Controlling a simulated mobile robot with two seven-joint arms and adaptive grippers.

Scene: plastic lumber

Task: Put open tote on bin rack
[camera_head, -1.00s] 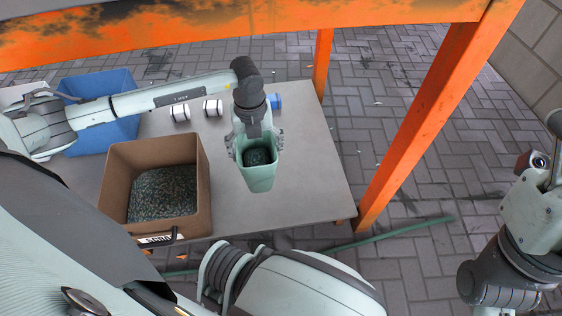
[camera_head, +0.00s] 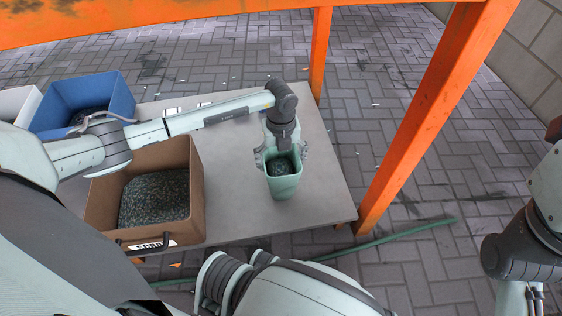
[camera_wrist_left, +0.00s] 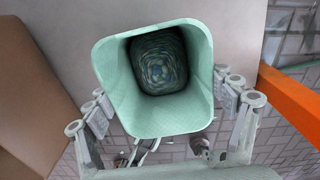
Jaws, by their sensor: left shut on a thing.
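The open tote (camera_head: 284,186) is a pale green, tapered container with dark, speckled contents inside. My left gripper (camera_head: 282,154) is shut on it, with a finger on each side. In the left wrist view the tote (camera_wrist_left: 119,90) shows its open mouth toward the camera, between the finger linkages. In the head view it appears over the right part of the grey table; I cannot tell whether it touches the top. No bin rack is clearly identifiable. My right gripper is outside the view; only part of the right arm shows at the right edge.
A brown box (camera_head: 199,195) with green granules stands left of the tote. A blue bin (camera_head: 121,95) is behind it. An orange frame (camera_head: 410,145) has a post right of the grey table (camera_head: 235,210). A green hose (camera_head: 400,233) lies on the paving.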

